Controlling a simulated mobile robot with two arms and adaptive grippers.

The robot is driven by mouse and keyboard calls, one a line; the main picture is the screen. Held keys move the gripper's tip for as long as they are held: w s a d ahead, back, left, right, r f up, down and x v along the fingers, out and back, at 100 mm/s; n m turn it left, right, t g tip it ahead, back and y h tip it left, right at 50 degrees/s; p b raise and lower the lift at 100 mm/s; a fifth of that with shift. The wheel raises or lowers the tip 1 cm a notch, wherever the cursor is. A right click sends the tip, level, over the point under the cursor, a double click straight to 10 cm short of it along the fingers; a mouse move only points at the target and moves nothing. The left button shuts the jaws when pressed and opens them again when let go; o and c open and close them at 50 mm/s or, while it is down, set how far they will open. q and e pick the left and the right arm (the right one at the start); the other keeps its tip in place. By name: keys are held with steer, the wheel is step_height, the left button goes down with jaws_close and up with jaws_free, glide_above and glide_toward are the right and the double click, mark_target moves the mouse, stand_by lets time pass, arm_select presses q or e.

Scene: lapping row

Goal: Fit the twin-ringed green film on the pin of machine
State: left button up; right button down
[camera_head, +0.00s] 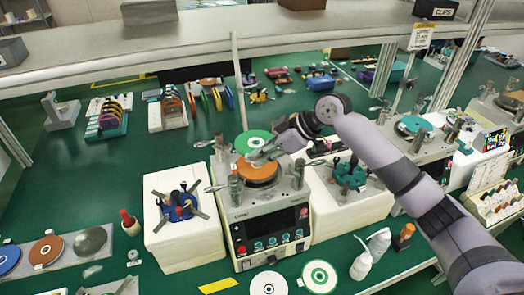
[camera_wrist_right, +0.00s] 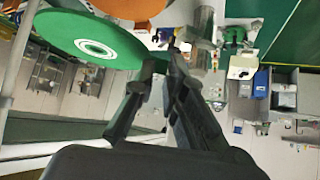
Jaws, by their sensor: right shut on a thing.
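My right gripper (camera_head: 268,153) is shut on the edge of a green film (camera_head: 246,138), a thin disc with white rings around its middle. In the right wrist view the green film (camera_wrist_right: 60,35) reaches out to the left of my right gripper's fingertips (camera_wrist_right: 166,62). In the head view the film is above and behind the machine (camera_head: 240,222), a pale box with a dark front panel and an orange round plate (camera_head: 262,172) on top. The orange plate (camera_wrist_right: 130,8) also shows at the top of the wrist view. I cannot make out the machine's pin. My left gripper is not in view.
A white block with a blue fixture (camera_head: 180,206) stands left of the machine, and a teal fixture (camera_head: 350,174) stands right. A green-ringed disc (camera_head: 319,277) and a white disc (camera_head: 268,284) lie in front. A grey shelf (camera_head: 200,45) crosses behind, with a thin upright post (camera_head: 237,80).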

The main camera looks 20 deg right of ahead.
step_height(320, 180, down, 5)
steer(key=shift+s+d+f+b, duration=0.1)
steer(key=shift+s+b, duration=0.05)
steer(key=shift+b, duration=1.05)
steer(key=shift+f, duration=0.25)
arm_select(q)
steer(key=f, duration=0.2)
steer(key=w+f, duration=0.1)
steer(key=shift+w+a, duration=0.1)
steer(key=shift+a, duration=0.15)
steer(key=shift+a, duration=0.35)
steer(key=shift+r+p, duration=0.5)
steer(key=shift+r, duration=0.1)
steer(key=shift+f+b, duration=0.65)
arm_select(e)
steer(key=shift+f, duration=1.1)
